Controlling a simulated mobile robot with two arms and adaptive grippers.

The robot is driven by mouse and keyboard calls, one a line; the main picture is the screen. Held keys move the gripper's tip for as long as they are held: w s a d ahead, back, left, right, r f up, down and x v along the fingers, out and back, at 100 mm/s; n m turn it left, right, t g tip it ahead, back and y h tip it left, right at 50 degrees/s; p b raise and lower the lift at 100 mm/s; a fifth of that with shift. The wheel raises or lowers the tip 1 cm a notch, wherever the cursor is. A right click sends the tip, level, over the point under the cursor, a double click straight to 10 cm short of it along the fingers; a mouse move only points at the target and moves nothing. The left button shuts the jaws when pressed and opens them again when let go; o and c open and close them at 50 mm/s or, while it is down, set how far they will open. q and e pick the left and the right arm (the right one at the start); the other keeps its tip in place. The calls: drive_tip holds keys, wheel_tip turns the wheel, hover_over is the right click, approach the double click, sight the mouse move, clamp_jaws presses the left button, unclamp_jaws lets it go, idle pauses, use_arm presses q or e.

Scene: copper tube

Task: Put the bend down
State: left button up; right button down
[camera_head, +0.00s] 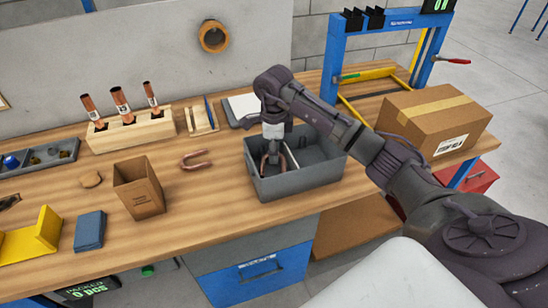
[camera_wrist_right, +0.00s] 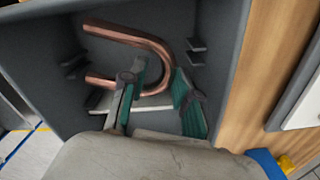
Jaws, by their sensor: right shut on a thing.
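My right gripper (camera_head: 272,158) reaches down into a grey open bin (camera_head: 302,180) on the bench. It is shut on a copper U-shaped bend (camera_head: 291,158). In the right wrist view the bend (camera_wrist_right: 122,33) lies across the bin, its curve between the two green-padded fingers (camera_wrist_right: 160,88) and its two ends pointing left. Whether the bend touches the bin floor I cannot tell. Another copper bend (camera_head: 195,160) lies on the bench left of the bin. My left gripper is not in view.
A wooden block (camera_head: 130,132) with several copper tubes stands at the back left. A small brown open box (camera_head: 139,190) stands left of the bin. A cardboard box (camera_head: 432,115) sits to the right, beside my right arm. Bare bench lies around the loose bend.

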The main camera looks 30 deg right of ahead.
wheel_tip(320, 180, down, 3)
drive_tip(key=shift+f+p, duration=0.15)
drive_tip(key=shift+p, duration=0.2)
drive_tip(key=shift+f, duration=0.1)
drive_tip(key=shift+f, duration=0.15)
drive_tip(key=c, duration=0.8)
unclamp_jaws()
drive_tip(key=shift+c, duration=0.2)
drive_tip(key=shift+r, duration=0.2)
